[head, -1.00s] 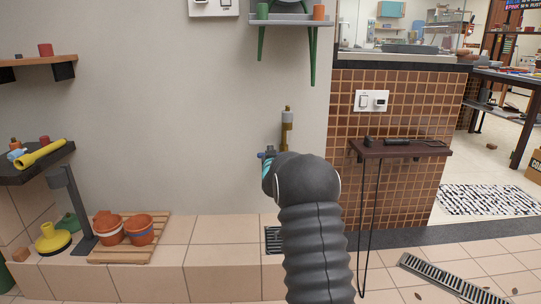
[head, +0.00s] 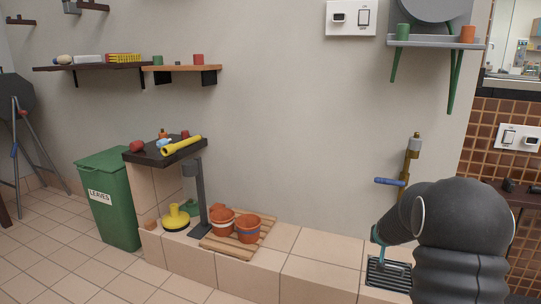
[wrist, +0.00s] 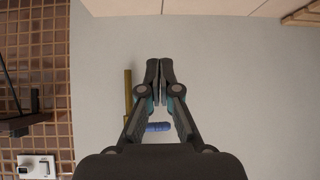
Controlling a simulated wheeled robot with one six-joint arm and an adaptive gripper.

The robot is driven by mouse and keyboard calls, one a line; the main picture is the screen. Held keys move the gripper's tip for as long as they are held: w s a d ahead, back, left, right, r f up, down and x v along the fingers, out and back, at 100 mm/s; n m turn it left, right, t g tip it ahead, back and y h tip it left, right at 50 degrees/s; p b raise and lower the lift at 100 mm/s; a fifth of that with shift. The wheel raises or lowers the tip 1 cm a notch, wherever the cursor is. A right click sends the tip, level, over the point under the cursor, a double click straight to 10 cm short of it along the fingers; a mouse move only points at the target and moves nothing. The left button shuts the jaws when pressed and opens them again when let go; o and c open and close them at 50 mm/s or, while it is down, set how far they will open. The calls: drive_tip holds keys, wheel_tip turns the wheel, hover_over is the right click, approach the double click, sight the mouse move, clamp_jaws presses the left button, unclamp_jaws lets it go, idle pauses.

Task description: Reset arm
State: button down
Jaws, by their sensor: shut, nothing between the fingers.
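My gripper (wrist: 159,68) shows in the wrist view with its two fingers together and nothing between them. It points at the plain wall. In the head view my dark arm fills the lower right, and the fingertips are mostly hidden behind it. A brass pipe with a blue handle (head: 389,181) stands against the wall, just left of and behind my arm. The blue handle also shows below the fingers in the wrist view (wrist: 158,127), apart from them as far as I can tell.
A tiled ledge (head: 313,281) runs along the wall, with orange pots (head: 248,234) on a wooden pallet. A green bin (head: 112,205) stands at left. A dark shelf holds a yellow flashlight (head: 182,146). A grey bracket shelf (head: 437,43) hangs above my arm. The floor at left is open.

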drive_tip(key=s+a+r+n+g+y+p, duration=0.15)
drive_tip(key=s+a+r, duration=0.4)
drive_tip(key=s, duration=0.75)
drive_tip(key=s+a+r+g+p, duration=0.2)
drive_tip(key=s+a+r, duration=0.35)
drive_tip(key=s, duration=0.75)
drive_tip(key=s+a+r+n+g+y+p, duration=0.15)
drive_tip(key=s+a+r, duration=0.45)
drive_tip(key=s, duration=0.8)
drive_tip(key=s+a+r+t+p, duration=0.1)
drive_tip(key=s+a+r+p, duration=0.2)
drive_tip(key=r, duration=0.2)
drive_tip(key=shift+s+n+t, duration=0.15)
drive_tip(key=shift+n+t, duration=0.15)
drive_tip(key=shift+r, duration=0.1)
